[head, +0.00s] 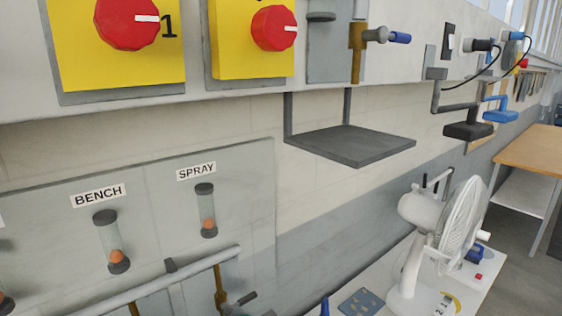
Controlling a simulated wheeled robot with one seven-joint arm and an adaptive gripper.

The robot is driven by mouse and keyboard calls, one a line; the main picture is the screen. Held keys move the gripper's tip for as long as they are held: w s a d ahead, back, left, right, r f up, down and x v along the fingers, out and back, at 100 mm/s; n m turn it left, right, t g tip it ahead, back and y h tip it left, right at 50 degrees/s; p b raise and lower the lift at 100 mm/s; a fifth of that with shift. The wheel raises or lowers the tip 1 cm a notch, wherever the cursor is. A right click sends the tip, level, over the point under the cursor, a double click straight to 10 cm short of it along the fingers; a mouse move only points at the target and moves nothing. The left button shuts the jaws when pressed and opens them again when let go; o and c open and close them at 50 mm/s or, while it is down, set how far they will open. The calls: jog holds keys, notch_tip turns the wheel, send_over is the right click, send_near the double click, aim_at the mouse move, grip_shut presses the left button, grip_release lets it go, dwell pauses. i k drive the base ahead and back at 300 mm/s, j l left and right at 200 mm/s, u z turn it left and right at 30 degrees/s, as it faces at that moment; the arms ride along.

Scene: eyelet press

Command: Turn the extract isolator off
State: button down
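Two red rotary knobs on yellow plates are on the wall at the top left of the head view. The left knob (127,22) has its white pointer mark turned to the right, towards a black "1" on its yellow plate (120,70). The second knob (273,28) also has its white mark pointing right; no digit shows beside it. The tops of both plates are cut off, and no label shows which one is the extract isolator. My gripper is not in view.
Below are flow tubes labelled BENCH (112,243) and SPRAY (206,211), with a pipe (160,282) under them. A dark shelf (352,146) juts from the wall. A white fan (460,225) stands on a white table at lower right. A brass fitting (356,52) sits right of the knobs.

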aim_at(523, 64)
jog(key=z, duration=1.25)
jog(key=i+l, duration=0.1)
jog(key=l, duration=0.2)
jog(key=i+l, duration=0.1)
jog(key=l, duration=0.2)
jog(key=i+l, duration=0.1)
jog(key=l, duration=0.2)
jog(key=i+l+u, duration=0.1)
jog(key=i+l, duration=0.6)
jog(key=i, duration=0.2)
jog(key=i+l, duration=0.75)
jog(key=i, duration=0.15)
jog(key=i+j+u, duration=0.05)
